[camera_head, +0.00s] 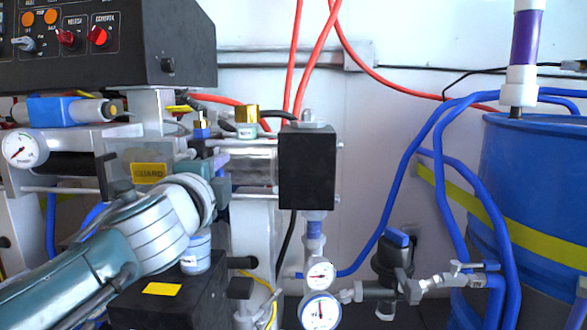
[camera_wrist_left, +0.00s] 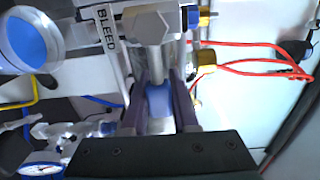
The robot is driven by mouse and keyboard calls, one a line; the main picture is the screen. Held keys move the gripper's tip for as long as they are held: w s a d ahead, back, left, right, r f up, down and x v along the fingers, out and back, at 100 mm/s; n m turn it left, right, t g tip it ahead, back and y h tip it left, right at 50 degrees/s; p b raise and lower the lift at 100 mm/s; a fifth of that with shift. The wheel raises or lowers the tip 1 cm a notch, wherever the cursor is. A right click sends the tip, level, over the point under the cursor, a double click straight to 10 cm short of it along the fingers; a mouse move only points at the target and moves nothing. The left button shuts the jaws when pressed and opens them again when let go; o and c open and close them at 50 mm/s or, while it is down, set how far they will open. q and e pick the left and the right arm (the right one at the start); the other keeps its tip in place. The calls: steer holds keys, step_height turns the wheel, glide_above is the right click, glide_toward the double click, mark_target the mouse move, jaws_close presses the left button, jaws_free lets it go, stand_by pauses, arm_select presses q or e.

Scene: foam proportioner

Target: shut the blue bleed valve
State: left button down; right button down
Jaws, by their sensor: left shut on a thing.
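The blue bleed valve handle (camera_wrist_left: 159,101) shows in the left wrist view, below a grey metal stem. A white tag reading BLEED (camera_wrist_left: 108,30) is beside it on the left. My left gripper (camera_wrist_left: 162,108) has its two dark purple fingers on either side of the blue handle and is shut on it. In the head view my left arm comes in from the lower left and my left gripper (camera_head: 218,168) is at the pump's middle, behind my wrist. There the wrist mostly hides the handle. My right gripper is in neither view.
A control box (camera_head: 110,45) overhangs the upper left. A black block (camera_head: 307,168) stands right of the gripper, with gauges (camera_head: 320,310) below. A blue drum (camera_head: 535,190) with blue hoses is at the right. Red cables (camera_wrist_left: 255,45) run beside the valve.

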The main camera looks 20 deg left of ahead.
arm_select(q)
steer(key=c, duration=0.7)
jaws_free()
steer(key=shift+s, duration=0.1)
steer(key=shift+s+d, duration=0.15)
steer(key=shift+s, duration=0.2)
steer(key=p+v, duration=0.2)
steer(key=v, duration=0.7)
